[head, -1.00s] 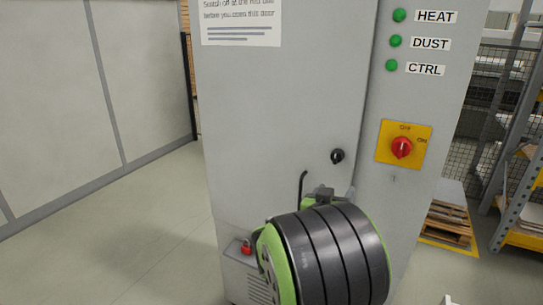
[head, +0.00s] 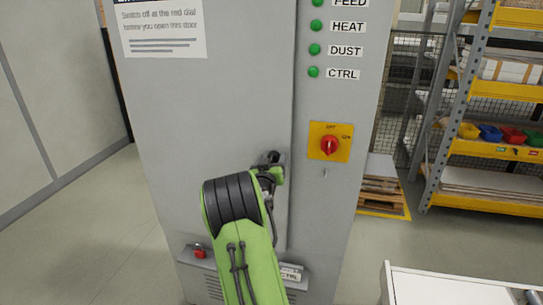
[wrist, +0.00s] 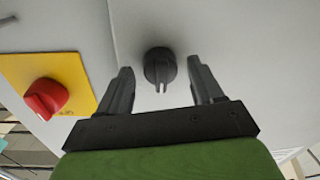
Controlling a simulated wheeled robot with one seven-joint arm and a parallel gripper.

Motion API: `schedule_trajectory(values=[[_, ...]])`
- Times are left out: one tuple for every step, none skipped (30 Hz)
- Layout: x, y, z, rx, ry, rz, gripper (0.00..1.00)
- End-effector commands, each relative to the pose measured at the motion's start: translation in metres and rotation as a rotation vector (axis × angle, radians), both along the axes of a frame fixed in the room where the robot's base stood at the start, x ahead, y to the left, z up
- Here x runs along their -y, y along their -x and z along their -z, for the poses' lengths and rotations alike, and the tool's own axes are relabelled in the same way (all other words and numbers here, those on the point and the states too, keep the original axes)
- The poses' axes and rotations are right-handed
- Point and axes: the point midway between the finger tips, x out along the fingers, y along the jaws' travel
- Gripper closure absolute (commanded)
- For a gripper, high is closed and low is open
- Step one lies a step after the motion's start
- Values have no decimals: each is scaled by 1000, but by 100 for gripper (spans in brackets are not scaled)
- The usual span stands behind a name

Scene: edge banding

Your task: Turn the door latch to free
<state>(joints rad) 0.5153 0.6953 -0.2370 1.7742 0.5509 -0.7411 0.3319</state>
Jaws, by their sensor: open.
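The door latch is a round black knob (wrist: 159,62) with a narrow grip bar, on the grey cabinet door (head: 215,110). In the wrist view it sits between my two fingers, and the bar points down toward my palm. My gripper (wrist: 160,68) is open, one finger on each side of the knob with gaps showing; how deep the fingertips reach is hard to tell.
A red dial (head: 330,146) on a yellow plate is right of the latch; it also shows in the wrist view (wrist: 45,98). Green lamps (head: 314,50) are above it. A red padlock-like item (head: 199,252) is on a low ledge. Shelving (head: 480,150) stands at right.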

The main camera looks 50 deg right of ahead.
Motion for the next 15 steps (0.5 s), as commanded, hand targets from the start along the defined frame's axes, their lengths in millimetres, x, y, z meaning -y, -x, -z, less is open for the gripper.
schedule_trajectory(values=[[2,-1,0,0,1,0,34],[2,-1,0,1,0,-1,34],[2,-2,0,1,0,-1,34],[2,-2,1,1,0,-1,34],[2,-2,1,1,0,-1,34],[2,-2,1,1,-1,-1,34],[2,-2,1,1,-1,-1,34],[2,-2,1,1,-1,-1,35],[2,-1,1,1,-1,-1,42],[2,-1,1,1,-1,-1,46],[2,-1,1,1,-1,-1,51],[2,-1,1,1,-1,-1,57],[2,-1,1,1,-1,-1,62],[2,-1,1,1,-1,-1,66],[2,-1,1,1,-1,-1,72]])
